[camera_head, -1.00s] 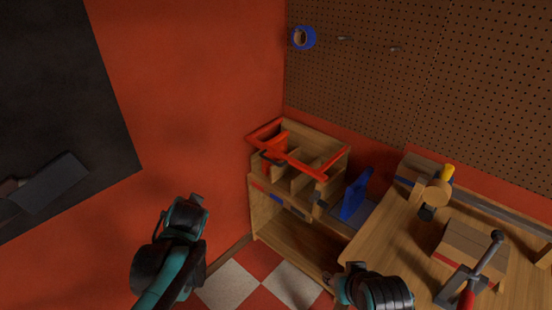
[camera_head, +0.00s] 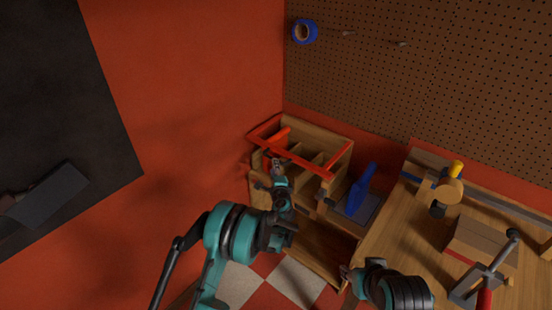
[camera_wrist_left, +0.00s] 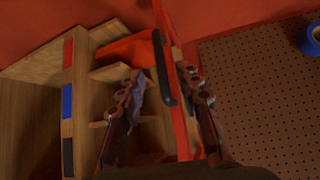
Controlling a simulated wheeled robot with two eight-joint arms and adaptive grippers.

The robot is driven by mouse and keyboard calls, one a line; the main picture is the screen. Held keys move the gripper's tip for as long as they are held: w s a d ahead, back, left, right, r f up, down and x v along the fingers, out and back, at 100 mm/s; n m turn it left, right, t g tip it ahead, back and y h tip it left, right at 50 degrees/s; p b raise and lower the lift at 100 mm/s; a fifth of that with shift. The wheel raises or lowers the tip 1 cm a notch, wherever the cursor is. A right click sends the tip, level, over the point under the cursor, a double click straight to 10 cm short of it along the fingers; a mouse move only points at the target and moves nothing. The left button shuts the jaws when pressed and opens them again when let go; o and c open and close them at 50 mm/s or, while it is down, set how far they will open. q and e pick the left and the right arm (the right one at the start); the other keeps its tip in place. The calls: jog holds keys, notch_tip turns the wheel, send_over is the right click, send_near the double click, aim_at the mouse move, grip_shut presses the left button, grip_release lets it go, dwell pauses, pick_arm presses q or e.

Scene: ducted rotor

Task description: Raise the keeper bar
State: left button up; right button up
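The keeper bar (camera_head: 312,167) is a red frame lying across the top of the wooden divided box (camera_head: 328,137). In the left wrist view the red bar (camera_wrist_left: 181,120) runs up the middle, with a dark handle (camera_wrist_left: 162,68) on its side. My left gripper (camera_head: 276,163) is at the front of the bar, towards its left end. In the left wrist view its two fingers (camera_wrist_left: 163,90) are apart, with the bar and handle between them; I cannot tell whether either finger touches.
A red item (camera_wrist_left: 125,48) sits in a compartment beside the bar. A blue upright piece (camera_head: 357,190) stands right of the box. The workbench (camera_head: 400,235) carries a mallet (camera_head: 440,190), a wooden block (camera_head: 480,242) and a red-handled lever clamp (camera_head: 487,282).

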pick_arm(q)
jog(key=b+x, duration=0.2)
jog(key=x, duration=0.5)
jog(key=shift+f, duration=0.2)
jog(key=shift+w, duration=0.4)
jog(key=shift+r, duration=0.1)
grip_shut()
